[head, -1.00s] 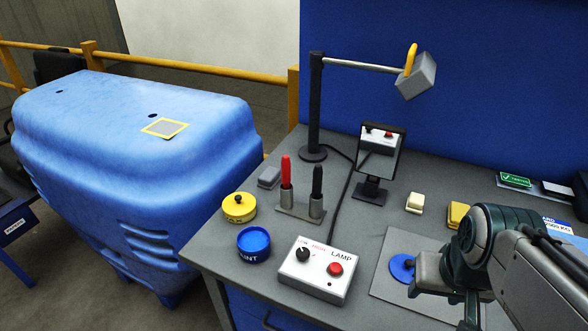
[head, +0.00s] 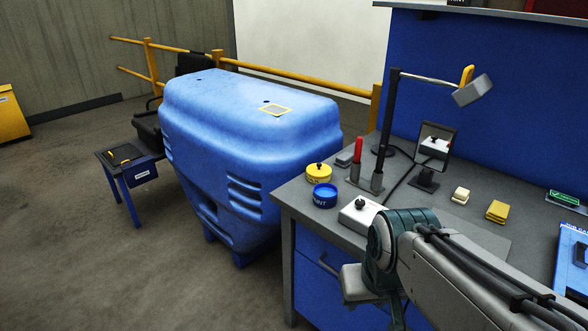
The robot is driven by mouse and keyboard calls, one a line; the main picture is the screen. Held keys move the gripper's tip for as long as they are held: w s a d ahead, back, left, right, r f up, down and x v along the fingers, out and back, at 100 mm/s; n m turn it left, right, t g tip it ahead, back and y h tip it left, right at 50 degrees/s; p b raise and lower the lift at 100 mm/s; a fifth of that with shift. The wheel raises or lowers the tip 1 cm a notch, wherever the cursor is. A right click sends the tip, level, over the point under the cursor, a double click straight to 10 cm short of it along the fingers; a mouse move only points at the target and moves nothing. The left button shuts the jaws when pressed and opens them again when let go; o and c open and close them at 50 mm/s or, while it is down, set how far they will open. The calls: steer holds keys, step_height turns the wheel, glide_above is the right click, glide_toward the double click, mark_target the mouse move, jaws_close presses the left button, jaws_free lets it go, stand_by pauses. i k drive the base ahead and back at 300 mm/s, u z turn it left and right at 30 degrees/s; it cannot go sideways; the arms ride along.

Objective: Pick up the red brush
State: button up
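The red brush (head: 358,150) stands upright in a small grey holder (head: 365,187) on the workbench, with its red handle up. A black-handled one (head: 380,160) stands just right of it in the same holder. My gripper (head: 352,287) is at the lower middle, in front of the bench's front edge and well below and nearer than the brush. It is apart from the brush. Its fingers are not clearly visible, so I cannot tell whether it is open or shut.
A yellow tin (head: 318,173), a blue paint pot (head: 325,195) and a white lamp switch box (head: 360,213) sit near the brush. A lamp post (head: 390,115) and small mirror (head: 436,150) stand behind. A big blue counterweight (head: 250,130) is left of the bench.

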mark_target(358, 147)
steer(key=u, duration=0.3)
steer(key=k, duration=0.45)
steer(key=u, duration=0.8)
steer(key=i, duration=1.3)
steer(key=z, duration=0.95)
steer(key=i, duration=0.75)
steer(key=z, duration=1.25)
steer(key=i, duration=0.25)
steer(key=z, duration=0.1)
